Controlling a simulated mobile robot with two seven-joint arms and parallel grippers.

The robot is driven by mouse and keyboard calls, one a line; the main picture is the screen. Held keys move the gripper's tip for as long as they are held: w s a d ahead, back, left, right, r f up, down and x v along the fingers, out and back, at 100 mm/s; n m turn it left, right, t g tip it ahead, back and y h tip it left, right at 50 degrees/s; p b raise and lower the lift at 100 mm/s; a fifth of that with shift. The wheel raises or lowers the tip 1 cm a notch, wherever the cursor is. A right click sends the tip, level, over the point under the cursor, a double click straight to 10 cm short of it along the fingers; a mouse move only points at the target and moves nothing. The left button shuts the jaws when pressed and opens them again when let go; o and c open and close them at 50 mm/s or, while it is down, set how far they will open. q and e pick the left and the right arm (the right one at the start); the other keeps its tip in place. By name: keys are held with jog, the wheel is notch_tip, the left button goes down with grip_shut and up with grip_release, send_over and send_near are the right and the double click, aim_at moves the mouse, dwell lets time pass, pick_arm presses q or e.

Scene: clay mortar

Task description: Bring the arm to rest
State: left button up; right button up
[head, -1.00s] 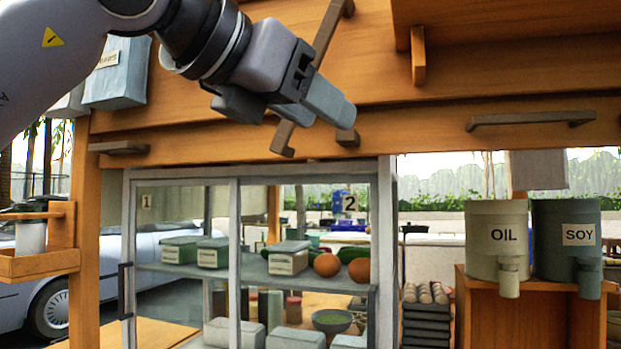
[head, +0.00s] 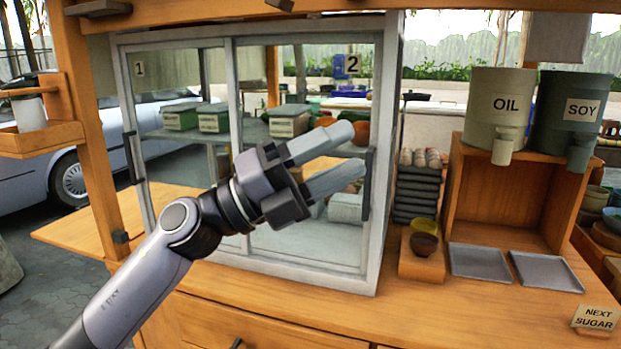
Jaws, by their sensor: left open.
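My left gripper (head: 342,158) is in the middle of the head view. Its arm comes up from the lower left. Its two grey fingers are apart, with nothing between them, and point to the upper right. It is in front of the glass cabinet (head: 383,110), overlapping the door marked 2 and hiding part of the shelf behind. I cannot tell whether it touches the glass. My right gripper does not show.
The cabinet stands on a wooden counter (head: 300,310). To its right are stacked dark trays (head: 413,196), two flat grey trays (head: 480,262) (head: 545,271), and the OIL (head: 492,110) and SOY (head: 575,115) containers on a wooden stand. The counter front has drawers.

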pick_arm(q)
jog(key=w+a+f+n+t+y+p, duration=0.1)
jog(key=a+f+n+t+y, duration=0.4)
jog(key=f+n, duration=0.4)
jog(key=a+f+n+t+y+p, duration=0.1)
jog(key=a+f+n+t+y, duration=0.4)
jog(key=f+n, duration=0.5)
jog(key=w+a+f+n+t+y, duration=0.1)
jog(key=a+f+n+t+y, duration=0.4)
jog(key=f+n, duration=0.4)
jog(key=s+a+f+n+g+y+p, duration=0.1)
jog(key=s+a+f+n+g, duration=0.3)
jog(key=s+f, duration=0.6)
jog(key=s+a+f+n+g+y, duration=0.3)
jog(key=s+a+f+g+y, duration=0.1)
jog(key=s+f, duration=0.7)
jog(key=shift+f+n+p, duration=0.4)
jog(key=shift+f, duration=0.3)
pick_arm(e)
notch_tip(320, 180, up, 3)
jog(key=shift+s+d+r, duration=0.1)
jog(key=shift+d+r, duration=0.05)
pick_arm(q)
jog(key=shift+a, duration=0.1)
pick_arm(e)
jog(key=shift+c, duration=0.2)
